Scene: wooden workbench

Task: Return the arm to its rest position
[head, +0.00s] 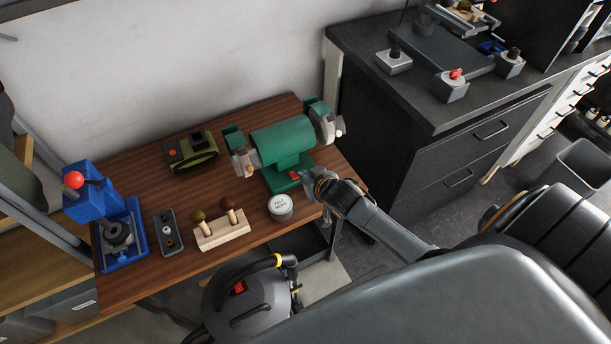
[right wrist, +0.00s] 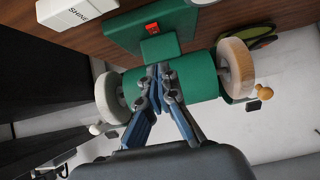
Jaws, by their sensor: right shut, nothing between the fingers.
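My right gripper (head: 312,180) is at the front right of the wooden workbench (head: 150,272), beside the green bench grinder (head: 280,143). In the right wrist view its fingers (right wrist: 160,78) are together with nothing between them. The grinder's green body (right wrist: 195,95) and red switch (right wrist: 152,28) show behind the fingers there; I cannot tell whether they touch. My right arm (head: 395,235) reaches in from the lower right. My left gripper is in neither view.
A white-lidded tin (head: 280,206) stands close to the right gripper. A wooden block with two knobs (head: 222,232), grey holder (head: 167,235), blue press (head: 95,200) and dark green device (head: 191,153) are on the bench. A black cabinet (head: 440,165) stands right; a vacuum (head: 245,300) is below.

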